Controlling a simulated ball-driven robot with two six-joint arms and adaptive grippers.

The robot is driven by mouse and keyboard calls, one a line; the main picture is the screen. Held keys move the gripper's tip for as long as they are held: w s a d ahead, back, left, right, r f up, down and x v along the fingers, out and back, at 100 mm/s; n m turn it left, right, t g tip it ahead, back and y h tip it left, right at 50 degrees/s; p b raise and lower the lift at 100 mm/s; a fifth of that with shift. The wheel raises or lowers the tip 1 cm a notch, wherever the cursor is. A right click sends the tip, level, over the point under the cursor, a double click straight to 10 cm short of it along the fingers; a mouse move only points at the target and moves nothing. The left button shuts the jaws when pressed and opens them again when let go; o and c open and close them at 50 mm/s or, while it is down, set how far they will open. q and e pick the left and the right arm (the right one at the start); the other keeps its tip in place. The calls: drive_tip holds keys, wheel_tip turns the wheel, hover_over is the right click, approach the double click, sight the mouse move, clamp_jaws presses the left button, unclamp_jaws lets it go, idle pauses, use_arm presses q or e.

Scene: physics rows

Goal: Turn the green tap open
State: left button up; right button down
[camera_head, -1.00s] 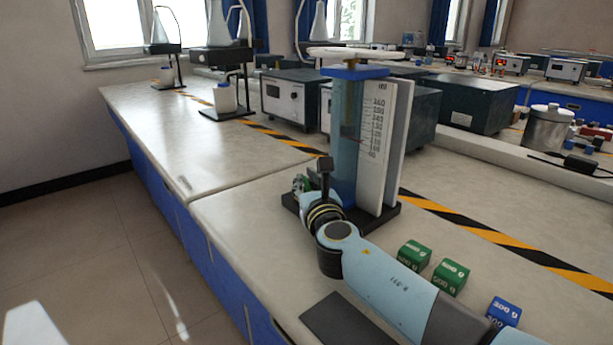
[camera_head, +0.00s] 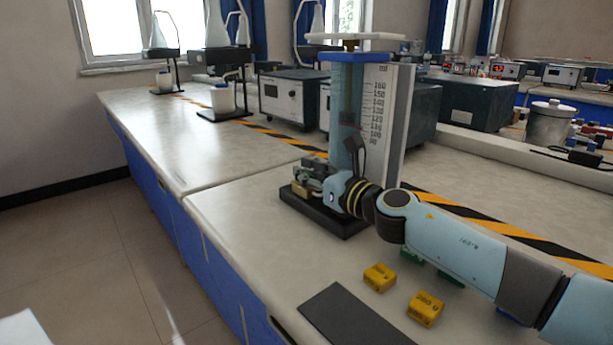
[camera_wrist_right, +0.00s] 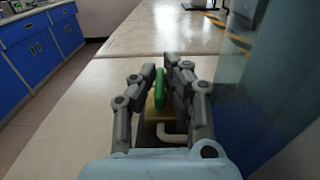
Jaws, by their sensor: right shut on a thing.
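The green tap (camera_wrist_right: 159,88) shows in the right wrist view as an upright green handle above a brass-coloured body. My right gripper (camera_wrist_right: 162,76) is shut on the green tap, with a dark finger on each side of it. In the head view my right gripper (camera_head: 318,178) is at the left of the clear blue column (camera_head: 345,110), low over the black base (camera_head: 330,217). The tap is mostly hidden there by the gripper. My left gripper is not in view.
Yellow weights (camera_head: 379,277) and a dark mat (camera_head: 350,318) lie in front. Green weights are partly hidden under my arm. The bench to the left is clear.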

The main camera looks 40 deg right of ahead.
drive_tip(key=c, duration=1.4)
unclamp_jaws()
